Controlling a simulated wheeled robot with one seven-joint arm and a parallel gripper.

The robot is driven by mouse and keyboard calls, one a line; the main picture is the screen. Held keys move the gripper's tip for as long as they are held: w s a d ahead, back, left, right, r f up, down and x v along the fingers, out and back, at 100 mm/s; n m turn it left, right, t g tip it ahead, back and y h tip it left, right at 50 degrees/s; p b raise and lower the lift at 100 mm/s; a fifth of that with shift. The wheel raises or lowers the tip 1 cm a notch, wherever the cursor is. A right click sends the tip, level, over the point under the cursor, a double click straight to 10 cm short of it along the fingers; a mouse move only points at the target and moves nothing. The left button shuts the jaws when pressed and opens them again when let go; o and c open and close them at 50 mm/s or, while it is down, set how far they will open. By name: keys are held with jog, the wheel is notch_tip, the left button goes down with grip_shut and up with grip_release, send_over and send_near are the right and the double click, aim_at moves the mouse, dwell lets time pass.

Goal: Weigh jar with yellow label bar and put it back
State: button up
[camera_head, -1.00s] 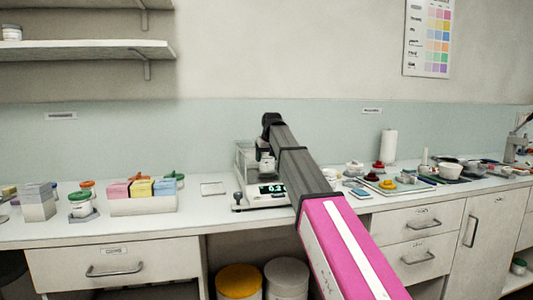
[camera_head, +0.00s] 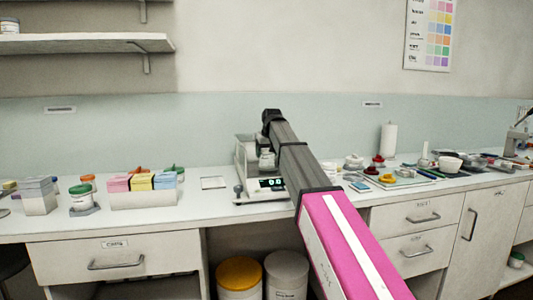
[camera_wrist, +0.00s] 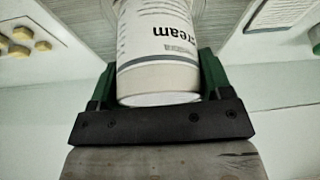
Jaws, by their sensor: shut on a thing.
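The white jar (camera_wrist: 160,45) shows close up in the wrist view, with dark print ending in "ream" on its label. No yellow bar shows on the visible side. My gripper (camera_wrist: 155,78) is shut on this jar, with a green finger on each side. In the head view the jar (camera_head: 267,159) is at the balance (camera_head: 258,196), inside its clear shield and partly behind my arm. I cannot tell whether it touches the pan. The balance display is lit, but its digits are too small to read surely.
A small pale plate (camera_head: 213,183) lies left of the balance. Right of my arm are a paper roll (camera_head: 388,141) and a tray with several small items.

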jog(key=o, duration=1)
jog(key=shift+c, duration=0.2)
